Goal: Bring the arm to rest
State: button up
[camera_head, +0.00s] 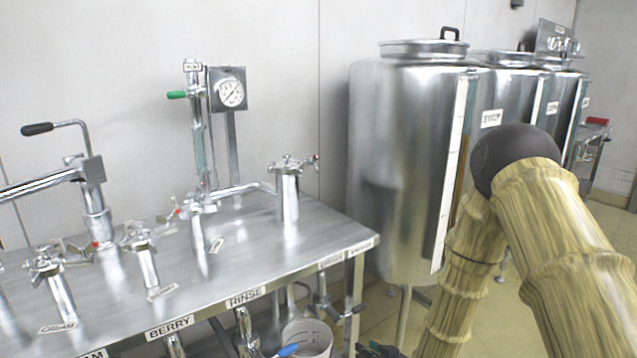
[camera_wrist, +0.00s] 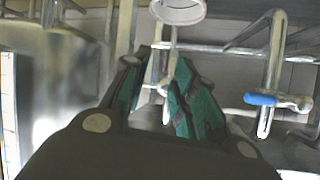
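My arm, with a bamboo-like surface and a dark rounded joint, fills the right of the head view and bends down toward the floor in front of the steel tanks. My gripper (camera_wrist: 157,68) shows in the wrist view, with its two green-padded fingers apart and nothing between them. In the head view only a dark piece at the bottom edge may be part of it; the rest is out of frame. The gripper points toward the pipes under the steel counter.
A steel counter (camera_head: 300,235) with several taps and a pressure gauge (camera_head: 231,93) stands at left. Below it are a white bucket (camera_head: 308,340), also in the wrist view (camera_wrist: 178,12), and a blue-handled valve (camera_wrist: 262,100). Large steel tanks (camera_head: 400,150) stand behind my arm.

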jog(key=s+d+f+m+g+h+b, duration=0.1)
jog(key=s+d+f+g+h, duration=0.15)
jog(key=s+f, duration=0.8)
jog(key=s+d+f+m+g+h+b, duration=0.1)
jog(key=s+d+f+g+b, duration=0.2)
jog(key=s+f, duration=0.75)
jog(key=s+d+f+m+g+h+b, duration=0.1)
jog(key=s+d+f+g, duration=0.15)
jog(key=s, duration=0.85)
jog(key=s+d+f+g, duration=0.15)
jog(key=s+g, duration=0.25)
jog(key=s, duration=0.7)
notch_tip(320, 180, up, 17)
jog(key=p, duration=1.6)
jog(key=shift+w+t+p, duration=0.3)
jog(key=shift+p, duration=0.1)
